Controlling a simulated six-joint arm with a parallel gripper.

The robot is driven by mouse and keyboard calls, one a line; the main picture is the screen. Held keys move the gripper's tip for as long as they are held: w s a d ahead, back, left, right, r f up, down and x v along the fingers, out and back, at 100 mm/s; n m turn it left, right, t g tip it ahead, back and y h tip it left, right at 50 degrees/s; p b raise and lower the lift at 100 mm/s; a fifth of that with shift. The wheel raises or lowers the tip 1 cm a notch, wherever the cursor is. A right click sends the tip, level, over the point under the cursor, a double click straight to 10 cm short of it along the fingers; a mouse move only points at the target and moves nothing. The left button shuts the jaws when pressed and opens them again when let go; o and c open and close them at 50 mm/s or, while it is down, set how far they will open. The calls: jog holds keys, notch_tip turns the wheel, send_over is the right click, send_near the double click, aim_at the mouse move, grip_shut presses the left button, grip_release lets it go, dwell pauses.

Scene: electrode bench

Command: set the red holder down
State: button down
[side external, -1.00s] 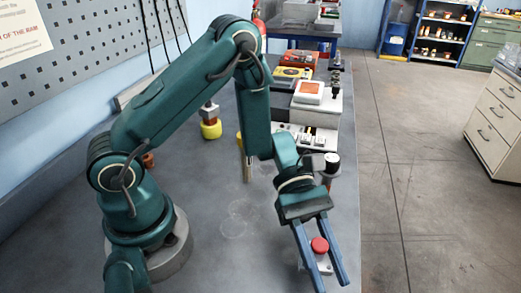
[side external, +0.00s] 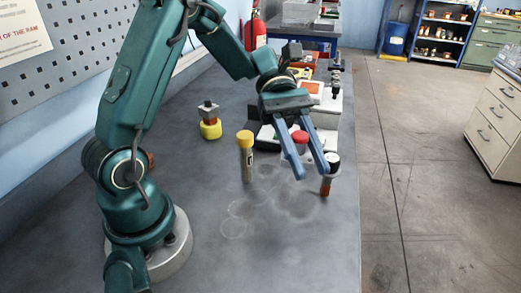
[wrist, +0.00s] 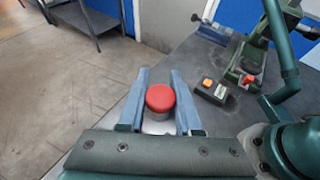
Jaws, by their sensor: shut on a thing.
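The red holder (side external: 299,137) has a round red top, and it sits between the two blue fingers of my gripper (side external: 312,173). My gripper is shut on it. It appears to be held above the grey bench (side external: 290,250), with a dark patch on the bench below. In the wrist view the red holder (wrist: 160,97) shows its red top and a pale body between the fingers (wrist: 160,76). Its underside is hidden.
A yellow-capped cylinder (side external: 246,160) stands left of my gripper. A yellow-based piece (side external: 210,128) is farther back. Boxes and instruments line the back. The front bench is clear.

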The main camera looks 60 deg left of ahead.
notch_tip(320, 180, up, 5)
jog(key=s+a+f+m+g+y, duration=0.4)
jog(key=s+a+f+m+g, duration=0.1)
jog(key=s+f+m+g, duration=0.25)
notch_tip(320, 180, up, 7)
jog(key=m+t+y, duration=1)
jog(key=m+y, duration=1.3)
jog(key=m, duration=0.3)
send_over(186, 157)
jog(key=shift+g, duration=0.25)
jog(key=shift+f, duration=10.45)
jog(key=c, duration=0.6)
grip_release()
jog(key=shift+f, duration=0.1)
